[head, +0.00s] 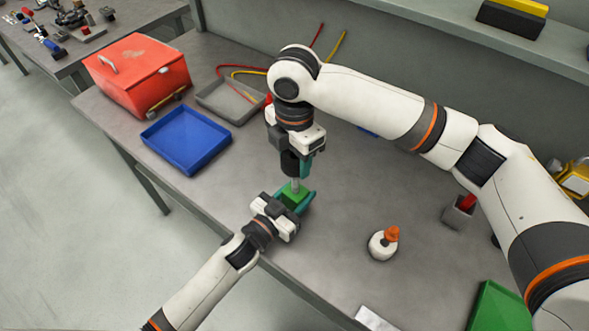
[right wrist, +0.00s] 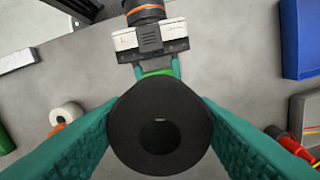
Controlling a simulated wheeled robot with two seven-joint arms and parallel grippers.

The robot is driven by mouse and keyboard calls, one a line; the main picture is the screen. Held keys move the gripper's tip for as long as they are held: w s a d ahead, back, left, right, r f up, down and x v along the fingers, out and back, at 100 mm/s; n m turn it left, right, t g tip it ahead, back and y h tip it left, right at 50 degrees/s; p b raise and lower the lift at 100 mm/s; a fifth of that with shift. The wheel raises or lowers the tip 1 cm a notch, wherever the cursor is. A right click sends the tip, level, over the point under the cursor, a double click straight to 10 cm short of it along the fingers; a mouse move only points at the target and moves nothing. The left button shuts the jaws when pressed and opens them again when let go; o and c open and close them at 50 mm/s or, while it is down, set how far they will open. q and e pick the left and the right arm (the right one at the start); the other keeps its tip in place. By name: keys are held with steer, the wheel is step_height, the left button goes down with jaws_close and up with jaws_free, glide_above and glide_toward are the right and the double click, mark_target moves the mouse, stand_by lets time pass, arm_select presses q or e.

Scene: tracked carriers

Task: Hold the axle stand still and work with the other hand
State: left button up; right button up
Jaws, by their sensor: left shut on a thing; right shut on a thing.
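The axle stand has a green base (head: 294,196) with a thin grey upright post (head: 296,185). My left gripper (head: 294,201) is shut on the green base near the table's front edge; in the right wrist view a little green (right wrist: 158,73) shows between its fingers. My right gripper (head: 298,166) points down above the stand and is shut on a black ring-shaped part (right wrist: 130,128) with a round hole. The ring is over the upper end of the post. I cannot tell whether it is around the post or just above it.
A blue tray (head: 170,146), a grey tray (head: 222,116) and a red toolbox (head: 130,75) stand at the left. A green tray (head: 498,305) is at the lower right. The table between is mostly clear.

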arm_select(q)
steer(key=o, duration=1.3)
steer(key=shift+c, duration=0.2)
steer(key=v, duration=1.2)
